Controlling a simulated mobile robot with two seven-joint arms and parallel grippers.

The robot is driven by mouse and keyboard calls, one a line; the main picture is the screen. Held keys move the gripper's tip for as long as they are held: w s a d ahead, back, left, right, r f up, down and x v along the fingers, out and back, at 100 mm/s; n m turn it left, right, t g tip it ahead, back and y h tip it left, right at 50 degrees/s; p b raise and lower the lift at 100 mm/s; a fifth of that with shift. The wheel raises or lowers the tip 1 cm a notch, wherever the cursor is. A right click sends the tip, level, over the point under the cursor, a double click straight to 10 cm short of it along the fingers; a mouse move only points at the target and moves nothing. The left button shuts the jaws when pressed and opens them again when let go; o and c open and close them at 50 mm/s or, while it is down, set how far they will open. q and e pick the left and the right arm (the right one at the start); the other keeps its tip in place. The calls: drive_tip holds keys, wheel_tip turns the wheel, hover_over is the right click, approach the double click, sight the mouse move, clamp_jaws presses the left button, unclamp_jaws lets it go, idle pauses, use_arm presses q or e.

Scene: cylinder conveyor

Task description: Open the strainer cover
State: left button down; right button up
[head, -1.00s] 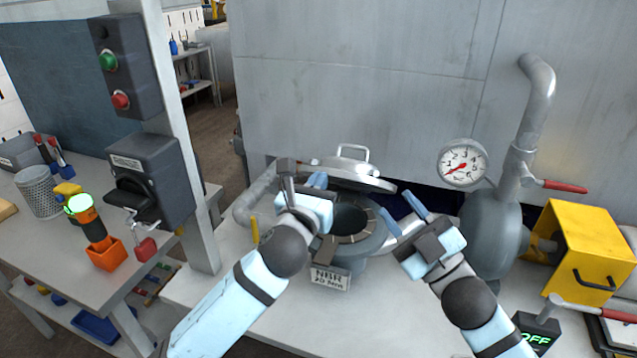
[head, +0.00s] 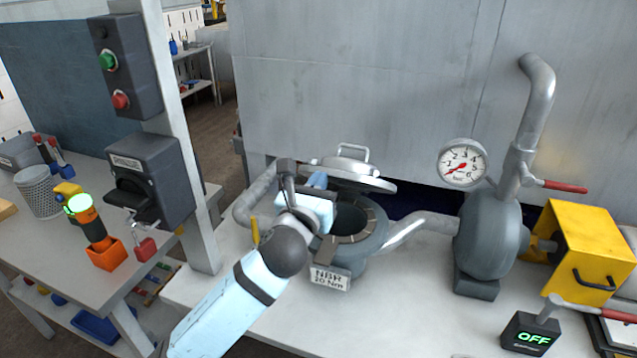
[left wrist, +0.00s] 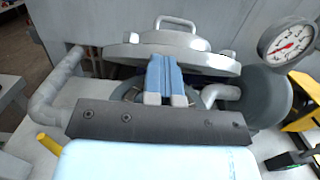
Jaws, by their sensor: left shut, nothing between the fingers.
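The strainer is a grey round body (head: 372,240) on the white bench with a dark open mouth. Its cover (head: 352,173), a grey disc with a handle on top, stands raised and tilted at the back of the mouth. The cover also shows in the left wrist view (left wrist: 185,55). My left gripper (head: 317,181) is at the left side of the strainer, in front of the cover. In the left wrist view its blue fingers (left wrist: 165,82) are together and empty, overlapping the cover's lower edge. Contact cannot be told. My right gripper is out of view.
A pressure gauge (head: 463,163), a grey pump (head: 489,245) and a yellow guard box (head: 577,250) stand to the right. A black "OFF" display (head: 530,335) is at the front right. A tag (head: 330,278) hangs at the strainer's front.

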use_arm(q)
drive_tip(key=shift+g, duration=0.7)
drive_tip(key=w+r+p, duration=0.1)
drive_tip(key=p, duration=0.2)
drive_tip(key=w+r+p, duration=0.1)
drive_tip(key=r+p, duration=0.1)
drive_tip(key=p, duration=0.1)
drive_tip(key=w+d+r+p, duration=0.1)
drive_tip(key=r+p, duration=0.1)
drive_tip(key=p, duration=0.2)
drive_tip(key=shift+w, duration=0.15)
drive_tip(key=w+r+p, duration=0.1)
drive_tip(key=w+d+r+p, duration=0.1)
drive_tip(key=w+p, duration=0.1)
drive_tip(key=w+r+p, duration=0.1)
drive_tip(key=shift+w+d+p, duration=0.25)
drive_tip(key=shift+w+p, duration=0.1)
drive_tip(key=r+x, duration=0.1)
drive_tip(key=x, duration=1.4)
drive_tip(key=shift+w, duration=0.3)
drive_tip(key=shift+s+a, duration=0.1)
drive_tip(key=shift+a, duration=0.05)
